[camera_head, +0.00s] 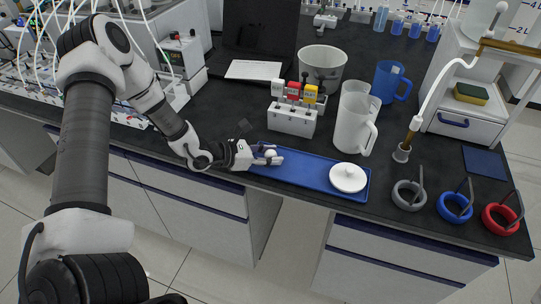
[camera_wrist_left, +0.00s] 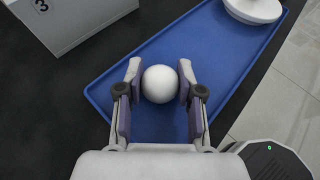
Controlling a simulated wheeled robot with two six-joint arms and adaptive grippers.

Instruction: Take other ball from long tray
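A white ball (camera_wrist_left: 160,84) lies on the long blue tray (camera_wrist_left: 218,62). In the head view the ball (camera_head: 270,153) is at the tray's left end. My left gripper (camera_wrist_left: 158,85) has its fingers on both sides of the ball, with narrow gaps that look clear of it. The left gripper (camera_head: 272,154) comes in from the left at tray height in the head view. My right gripper is not in view.
A white block with coloured tags (camera_head: 292,118) stands just behind the tray. Grey, blue and red rings (camera_head: 455,207) lie to the right. The table's front edge is close.

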